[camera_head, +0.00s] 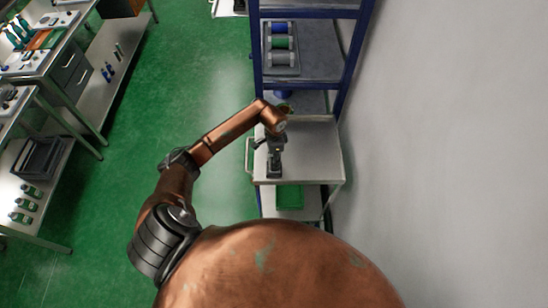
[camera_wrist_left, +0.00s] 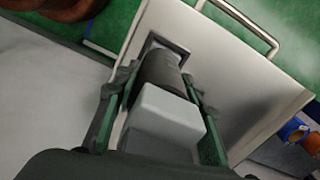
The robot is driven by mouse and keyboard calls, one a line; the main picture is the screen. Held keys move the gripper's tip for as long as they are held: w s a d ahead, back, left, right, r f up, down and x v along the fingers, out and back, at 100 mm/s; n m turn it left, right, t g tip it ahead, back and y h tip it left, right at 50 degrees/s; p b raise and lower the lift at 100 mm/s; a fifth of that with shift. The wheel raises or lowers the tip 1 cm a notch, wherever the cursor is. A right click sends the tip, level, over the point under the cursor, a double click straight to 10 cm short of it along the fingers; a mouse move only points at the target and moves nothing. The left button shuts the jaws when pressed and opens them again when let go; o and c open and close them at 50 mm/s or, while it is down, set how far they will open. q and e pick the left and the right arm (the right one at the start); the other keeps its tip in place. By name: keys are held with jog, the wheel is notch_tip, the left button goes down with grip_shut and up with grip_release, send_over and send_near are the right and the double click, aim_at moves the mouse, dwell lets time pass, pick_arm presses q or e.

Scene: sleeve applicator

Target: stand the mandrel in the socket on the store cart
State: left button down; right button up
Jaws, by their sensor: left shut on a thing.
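The store cart (camera_head: 318,150) has a pale top and stands in front of the blue shelf in the head view. My left gripper (camera_head: 274,165) is over the left part of this top, pointing down. In the left wrist view, my left gripper (camera_wrist_left: 158,84) is shut on the mandrel (camera_wrist_left: 160,68), a dark cylinder with a pale block at its near end. The mandrel's far end lies at the dark square socket (camera_wrist_left: 178,47) on the cart top (camera_wrist_left: 235,75). I cannot tell whether that end is inside the socket or just above it. My right gripper is not in view.
A blue shelf (camera_head: 302,64) with spools stands behind the cart. A green bin (camera_head: 290,197) is on the cart's lower level. A wall (camera_head: 440,150) is close on the right. Workbenches (camera_head: 40,65) stand at the left, with clear green floor (camera_head: 130,140) between.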

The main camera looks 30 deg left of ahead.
pick_arm(q)
jog(key=shift+w+f, duration=0.1)
jog(key=shift+f, duration=0.1)
jog(key=c, duration=1.3)
grip_release()
jog(key=shift+o, duration=0.2)
notch_tip(320, 180, up, 12)
jog(key=shift+r+b, duration=0.1)
jog(key=shift+b, duration=0.8)
